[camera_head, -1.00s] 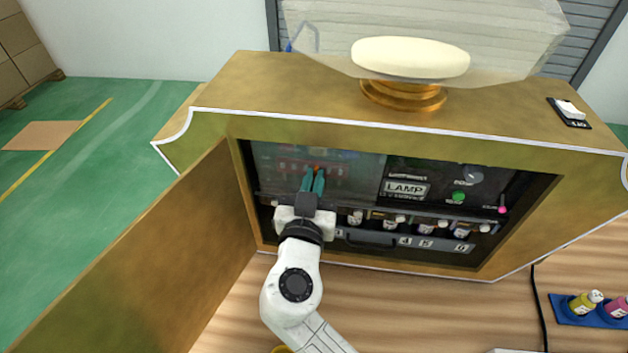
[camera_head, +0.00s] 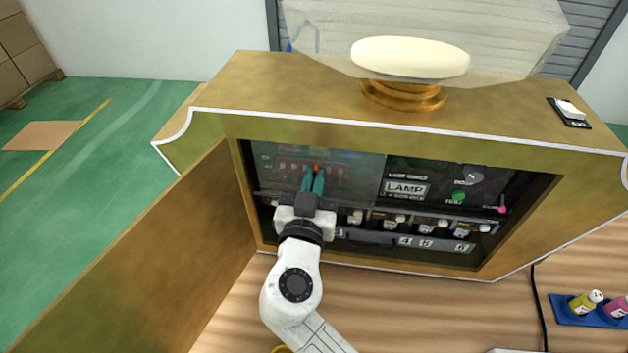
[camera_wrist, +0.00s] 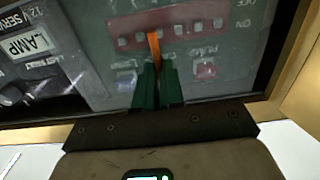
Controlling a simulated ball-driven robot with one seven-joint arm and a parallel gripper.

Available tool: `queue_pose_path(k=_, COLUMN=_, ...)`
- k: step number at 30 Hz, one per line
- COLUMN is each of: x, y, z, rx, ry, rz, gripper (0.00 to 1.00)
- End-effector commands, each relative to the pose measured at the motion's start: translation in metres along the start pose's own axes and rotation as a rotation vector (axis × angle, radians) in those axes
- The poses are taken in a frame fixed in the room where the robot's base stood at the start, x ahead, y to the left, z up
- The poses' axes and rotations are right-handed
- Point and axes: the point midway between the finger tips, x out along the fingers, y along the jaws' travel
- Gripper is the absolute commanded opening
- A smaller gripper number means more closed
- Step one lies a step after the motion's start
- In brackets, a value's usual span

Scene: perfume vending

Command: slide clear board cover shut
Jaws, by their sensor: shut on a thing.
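The clear board cover (camera_head: 350,172) is a see-through pane over the left part of the dark control board inside the open cabinet. Its right edge lies just left of the LAMP label. In the wrist view the pane (camera_wrist: 100,65) lies over a red strip with small switches. My gripper (camera_head: 313,180) reaches into the cabinet in front of the pane. Its green fingers (camera_wrist: 157,82) are shut on a narrow orange tab (camera_wrist: 155,45), which appears to belong to the cover. The fingers hide the tab's lower end.
The cabinet door (camera_head: 150,255) stands open at the left. The LAMP label (camera_head: 405,188), a green button (camera_head: 459,196) and a pink-tipped lever (camera_head: 502,209) are uncovered at the right. Several small bottles (camera_head: 394,221) stand in a row below the board. The cabinet frame (camera_wrist: 303,85) is close at right in the wrist view.

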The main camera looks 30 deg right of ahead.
Motion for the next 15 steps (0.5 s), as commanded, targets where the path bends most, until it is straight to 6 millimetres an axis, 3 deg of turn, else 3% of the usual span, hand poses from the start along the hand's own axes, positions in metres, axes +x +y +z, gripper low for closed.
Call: queue_pose_path(k=15, x=-0.0002, y=-0.0050, z=0.0031, rx=0.002, ry=0.001, rz=-0.001, gripper=0.00)
